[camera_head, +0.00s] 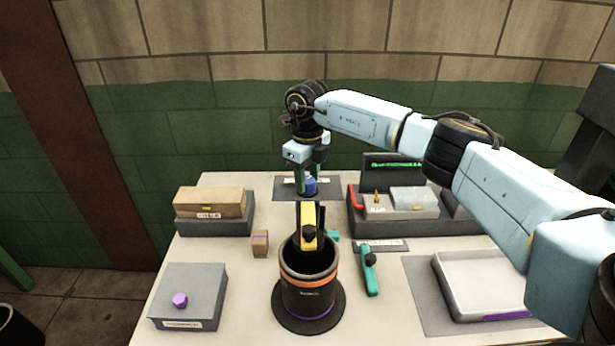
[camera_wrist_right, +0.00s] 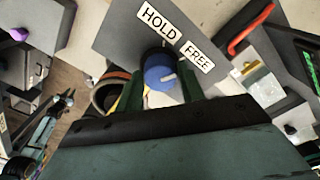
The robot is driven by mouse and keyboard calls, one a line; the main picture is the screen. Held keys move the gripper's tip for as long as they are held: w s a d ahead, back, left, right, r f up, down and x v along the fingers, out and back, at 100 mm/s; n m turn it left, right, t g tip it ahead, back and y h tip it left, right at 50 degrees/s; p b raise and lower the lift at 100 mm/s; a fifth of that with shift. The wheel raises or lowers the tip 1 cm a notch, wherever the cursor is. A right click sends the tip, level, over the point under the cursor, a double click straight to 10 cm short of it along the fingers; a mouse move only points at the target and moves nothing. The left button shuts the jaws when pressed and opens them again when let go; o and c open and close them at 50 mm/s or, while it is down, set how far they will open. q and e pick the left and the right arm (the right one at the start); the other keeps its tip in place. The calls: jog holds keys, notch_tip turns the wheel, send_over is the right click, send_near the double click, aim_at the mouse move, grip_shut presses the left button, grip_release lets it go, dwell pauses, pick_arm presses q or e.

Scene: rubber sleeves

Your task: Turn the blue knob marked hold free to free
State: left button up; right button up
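The blue knob (camera_wrist_right: 159,75) shows from close up in the right wrist view, on a dark plate (camera_wrist_right: 120,35). One label reads HOLD (camera_wrist_right: 160,21) and the other FREE (camera_wrist_right: 197,57). The knob's short white mark points toward the FREE side. In the head view the knob (camera_head: 310,186) stands near the table's back edge. My right gripper (camera_head: 309,177) points down over it, with its green fingers on either side. Whether the fingers press on the knob or stand just clear of it cannot be made out. My left gripper is not in view.
A dark bin (camera_head: 309,292) with a yellow-and-black thing in it stands in front of the knob. A grey tray (camera_head: 352,222) with a red handle is to the right. A cardboard box (camera_head: 209,202) sits at left. A teal-handled tool (camera_head: 370,275) lies right of the bin.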

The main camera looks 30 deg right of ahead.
aim_at(307, 180)
jog(key=o, duration=0.4)
jog(key=shift+c, duration=0.2)
notch_tip(307, 180, up, 13)
jog(key=b, duration=0.1)
jog(key=shift+r, duration=0.2)
jog(key=shift+f, duration=0.1)
dwell(0.3)
